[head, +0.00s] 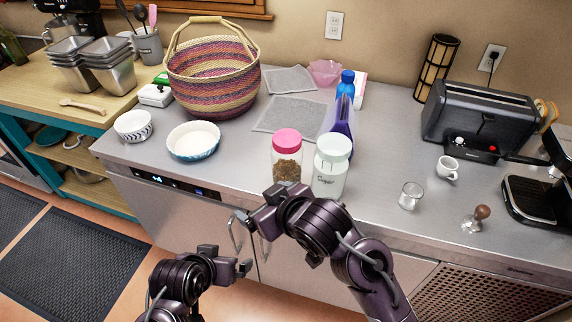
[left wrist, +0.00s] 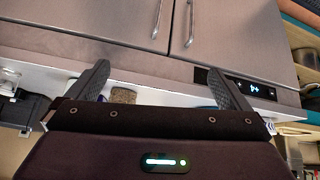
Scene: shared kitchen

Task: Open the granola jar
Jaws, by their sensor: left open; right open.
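The granola jar (head: 287,160) stands upright on the steel counter, clear with brown granola inside. Its pink lid (head: 287,139) is on top. In the left wrist view a brown patch (left wrist: 123,95), probably this jar, shows partly between my fingers. A white-lidded sugar jar (head: 331,170) stands close to its right. My right gripper (head: 256,212) is open and empty in front of the counter edge, below the granola jar and apart from it. My left gripper (head: 243,267) is open and empty, lower, in front of the cabinet doors; its two fingers show spread in the left wrist view (left wrist: 165,92).
A blue-capped bottle and purple item (head: 340,115) stand behind the jars. A teal bowl (head: 194,141) and striped basket (head: 212,80) are left. A small glass (head: 410,195), white cup (head: 447,167), tamper (head: 475,220) and toaster (head: 477,115) are right. Counter is clear between bowl and granola jar.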

